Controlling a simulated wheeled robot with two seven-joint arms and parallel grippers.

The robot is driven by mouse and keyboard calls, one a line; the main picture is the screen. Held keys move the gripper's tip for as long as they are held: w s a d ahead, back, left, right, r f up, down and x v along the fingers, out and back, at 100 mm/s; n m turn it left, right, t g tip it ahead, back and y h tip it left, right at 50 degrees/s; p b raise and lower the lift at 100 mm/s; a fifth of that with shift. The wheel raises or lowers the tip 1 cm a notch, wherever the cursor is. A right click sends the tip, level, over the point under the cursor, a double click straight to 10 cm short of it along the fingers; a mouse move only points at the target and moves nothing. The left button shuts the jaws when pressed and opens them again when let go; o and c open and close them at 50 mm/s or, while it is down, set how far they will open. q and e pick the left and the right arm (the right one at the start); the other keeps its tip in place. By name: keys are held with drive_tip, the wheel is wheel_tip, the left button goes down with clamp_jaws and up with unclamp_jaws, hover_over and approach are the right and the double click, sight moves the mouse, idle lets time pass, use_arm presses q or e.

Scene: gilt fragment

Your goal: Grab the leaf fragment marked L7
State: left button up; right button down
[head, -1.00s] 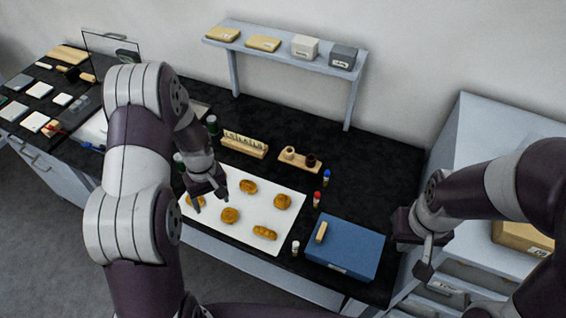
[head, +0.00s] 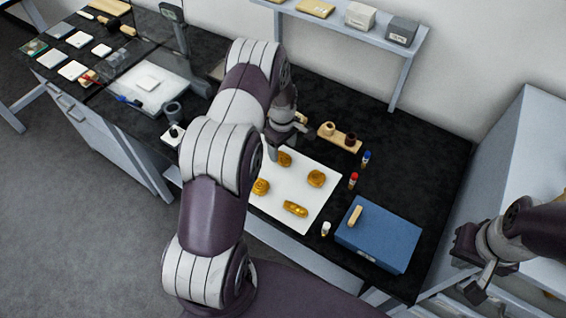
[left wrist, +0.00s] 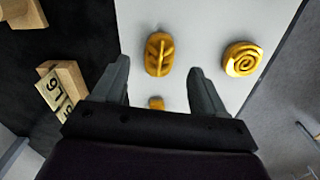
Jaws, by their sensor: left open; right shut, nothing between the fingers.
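Several gold fragments lie on a white board on the bench. In the left wrist view a fragment with a leaf relief (left wrist: 158,53) lies ahead, in line with the gap between my fingers, and a spiral fragment (left wrist: 242,58) lies to its right. Part of another fragment (left wrist: 156,102) shows near my gripper's base. I cannot read an L7 mark. The leaf fragment appears to be the one beside my left gripper in the head view (head: 284,160). My left gripper (left wrist: 158,70) is open and empty above the board. My right gripper (head: 484,280) is shut and empty, right of the blue box.
The white board (head: 322,200) has a blue box (head: 385,240) to its right. Small capped vials, one red (head: 353,180) and one blue (head: 366,158), stand by the board. A wooden holder (head: 340,138) is behind it. A shelf (head: 350,28) stands at the back.

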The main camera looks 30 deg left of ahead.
sight(282, 156)
use_arm(q)
wheel_tip(282, 156, down, 4)
drive_tip(key=b, duration=0.2)
drive_tip(key=shift+f+b, duration=0.15)
drive_tip(key=shift+b, duration=0.15)
drive_tip(key=shift+w+a, duration=0.1)
drive_tip(key=c, duration=1.1)
drive_tip(key=shift+c, duration=0.2)
drive_tip(key=shift+r, duration=0.25)
